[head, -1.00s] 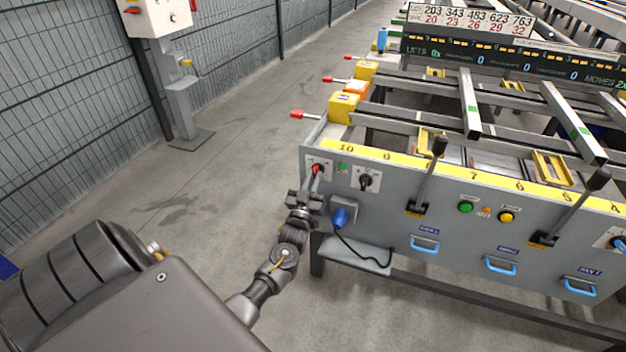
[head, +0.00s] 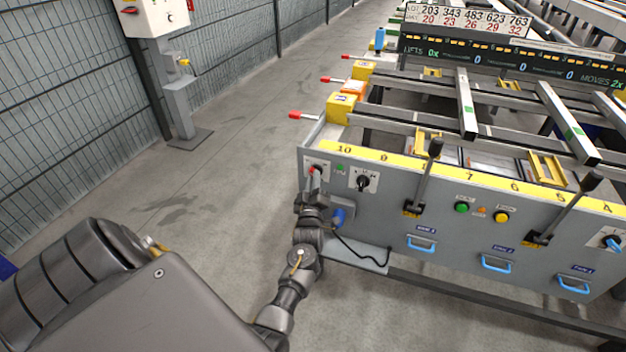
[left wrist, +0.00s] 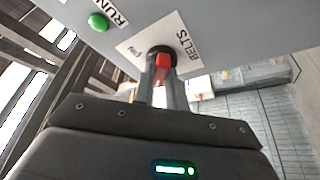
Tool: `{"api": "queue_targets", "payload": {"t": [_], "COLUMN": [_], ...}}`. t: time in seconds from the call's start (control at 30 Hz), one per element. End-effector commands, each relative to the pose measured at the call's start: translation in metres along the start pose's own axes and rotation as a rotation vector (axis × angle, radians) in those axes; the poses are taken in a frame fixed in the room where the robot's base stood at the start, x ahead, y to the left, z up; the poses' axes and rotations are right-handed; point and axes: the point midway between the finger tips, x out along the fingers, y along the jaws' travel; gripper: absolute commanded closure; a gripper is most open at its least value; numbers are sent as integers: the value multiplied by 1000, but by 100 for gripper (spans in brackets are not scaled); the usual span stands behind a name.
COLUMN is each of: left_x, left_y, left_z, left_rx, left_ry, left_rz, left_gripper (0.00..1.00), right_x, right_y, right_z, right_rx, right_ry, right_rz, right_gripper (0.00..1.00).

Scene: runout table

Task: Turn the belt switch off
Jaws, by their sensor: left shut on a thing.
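The belt switch is a red-handled rotary knob on a white plate marked BELTS (left wrist: 190,45), on the left end of the grey front panel. Its red handle (left wrist: 163,68) shows between my fingers in the left wrist view. In the head view the switch (head: 312,170) is partly hidden by my fingers. My left gripper (head: 315,180) is at the switch, its two fingers shut on the red handle; it also shows in the left wrist view (left wrist: 163,80). A green RUN lamp (left wrist: 98,22) is beside the plate. My right gripper is not in view.
Right of the switch is a black rotary selector (head: 363,181). A blue plug (head: 338,216) with a cable sits below it. Two black levers, such as the nearer one (head: 424,175), stick up from the panel. Open floor lies left of the table.

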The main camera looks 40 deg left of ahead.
Motion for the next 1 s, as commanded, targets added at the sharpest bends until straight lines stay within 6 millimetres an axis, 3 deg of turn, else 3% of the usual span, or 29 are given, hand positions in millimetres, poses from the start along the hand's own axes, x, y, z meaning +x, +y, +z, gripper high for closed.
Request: {"api": "queue_targets", "payload": {"t": [0.53,0.57,0.7,1.0], "left_x": [-1,-1,0,-2], "left_y": [0,0,0,0], "left_z": [1,1,1,0], "left_rx": [-22,-22,-22,-21], "left_ry": [-3,-3,-2,-1], "left_rz": [-10,-10,-10,-9], "left_gripper": [100,83,65,65], "right_x": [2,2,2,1], "right_y": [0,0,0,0], "right_z": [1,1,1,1], "right_rx": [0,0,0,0], "right_ry": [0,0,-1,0], "right_rz": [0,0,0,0], "right_gripper": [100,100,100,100]}}
